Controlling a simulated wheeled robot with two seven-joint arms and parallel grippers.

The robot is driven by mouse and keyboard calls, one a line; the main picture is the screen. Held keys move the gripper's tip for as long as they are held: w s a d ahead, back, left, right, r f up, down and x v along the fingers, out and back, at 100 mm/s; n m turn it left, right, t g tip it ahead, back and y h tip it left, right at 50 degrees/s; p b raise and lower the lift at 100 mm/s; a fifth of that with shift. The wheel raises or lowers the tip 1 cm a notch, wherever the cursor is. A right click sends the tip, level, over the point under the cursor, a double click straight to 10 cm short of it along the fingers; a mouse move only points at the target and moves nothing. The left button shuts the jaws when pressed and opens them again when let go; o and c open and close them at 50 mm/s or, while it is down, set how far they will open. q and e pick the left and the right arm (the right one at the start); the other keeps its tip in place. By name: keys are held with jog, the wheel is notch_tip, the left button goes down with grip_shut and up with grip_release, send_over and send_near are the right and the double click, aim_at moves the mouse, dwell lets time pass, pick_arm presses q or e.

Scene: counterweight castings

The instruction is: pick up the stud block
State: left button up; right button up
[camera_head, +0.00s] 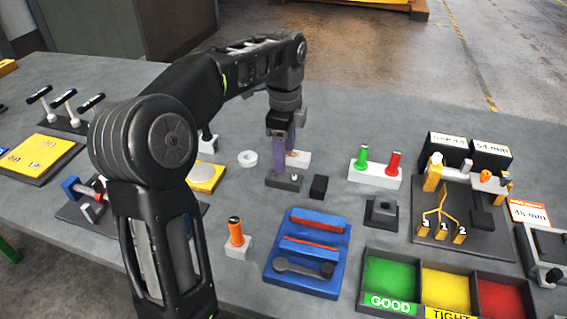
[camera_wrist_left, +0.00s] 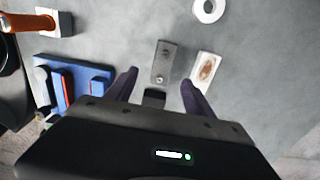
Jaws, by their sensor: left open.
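The stud block, a dark grey block with a small silver stud (camera_head: 281,181), lies on the table near the middle of the head view. In the left wrist view the stud block (camera_wrist_left: 163,58) lies ahead of and between my fingertips. My left gripper (camera_head: 283,150) points down above and just behind the block, its purple fingers apart and empty. In the left wrist view my left gripper (camera_wrist_left: 160,80) shows both fingers, with the block clear of them. My right gripper is in neither view.
A white block with a brown mark (camera_wrist_left: 206,68) lies close beside the stud block. A small black block (camera_head: 319,187) and a white ring (camera_head: 248,158) are near.

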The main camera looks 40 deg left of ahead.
aim_at(284, 176)
pick_arm(q)
jog(key=shift+w+a, duration=0.25)
jog(key=shift+w, duration=0.1)
jog(key=shift+r, duration=0.1)
jog(key=shift+s, duration=0.1)
jog(key=shift+f, duration=1.35)
notch_tip(284, 176, down, 5)
jog(key=shift+s+f+p, duration=0.1)
jog(key=shift+p, duration=0.2)
jog(key=shift+c, duration=0.3)
